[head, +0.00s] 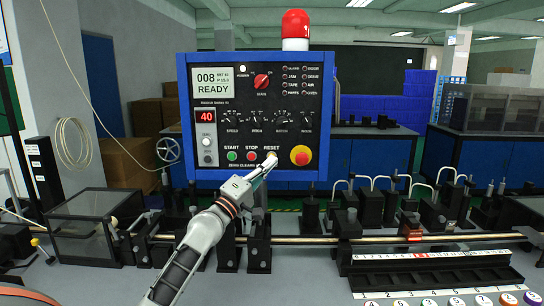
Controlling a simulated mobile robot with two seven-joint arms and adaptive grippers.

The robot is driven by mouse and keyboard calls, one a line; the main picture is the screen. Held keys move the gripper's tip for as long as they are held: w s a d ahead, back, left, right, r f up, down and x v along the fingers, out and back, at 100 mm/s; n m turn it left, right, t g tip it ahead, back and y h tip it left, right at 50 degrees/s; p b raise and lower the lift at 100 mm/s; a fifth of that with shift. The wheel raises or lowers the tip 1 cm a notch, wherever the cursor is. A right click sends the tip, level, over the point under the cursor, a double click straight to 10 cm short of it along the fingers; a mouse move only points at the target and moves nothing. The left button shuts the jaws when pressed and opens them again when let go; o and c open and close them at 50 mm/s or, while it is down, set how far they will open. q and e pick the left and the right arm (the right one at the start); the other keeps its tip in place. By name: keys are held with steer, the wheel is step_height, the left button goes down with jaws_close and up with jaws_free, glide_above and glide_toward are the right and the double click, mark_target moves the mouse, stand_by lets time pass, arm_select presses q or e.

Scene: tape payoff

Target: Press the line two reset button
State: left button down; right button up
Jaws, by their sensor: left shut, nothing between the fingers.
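A blue-framed control panel (330,93) stands upright in the middle of the head view. Its lower row has a green START button (232,155), a red STOP button (251,156), and the label RESET to their right. My left gripper (268,164) is shut and empty, with its tips right at the spot under the RESET label. The tips cover most of the reset button, and I cannot tell whether they touch it. No line number is readable on the panel. My right gripper is out of view.
A red and yellow emergency stop (300,155) sits just right of the reset spot. A red beacon (295,30) tops the panel, and its display (213,80) reads READY. Below run a long rod (390,238) and black fixtures. A clear box (95,225) stands left.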

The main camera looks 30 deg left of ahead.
arm_select(q)
steer(key=s+p, duration=0.1)
steer(key=s+d+p, duration=0.1)
steer(key=s+d, duration=0.1)
steer(key=s, duration=0.1)
steer(key=shift+d+p, duration=0.25)
steer(key=shift+p, duration=0.15)
steer(key=shift+s, duration=0.1)
stand_by(0.6)
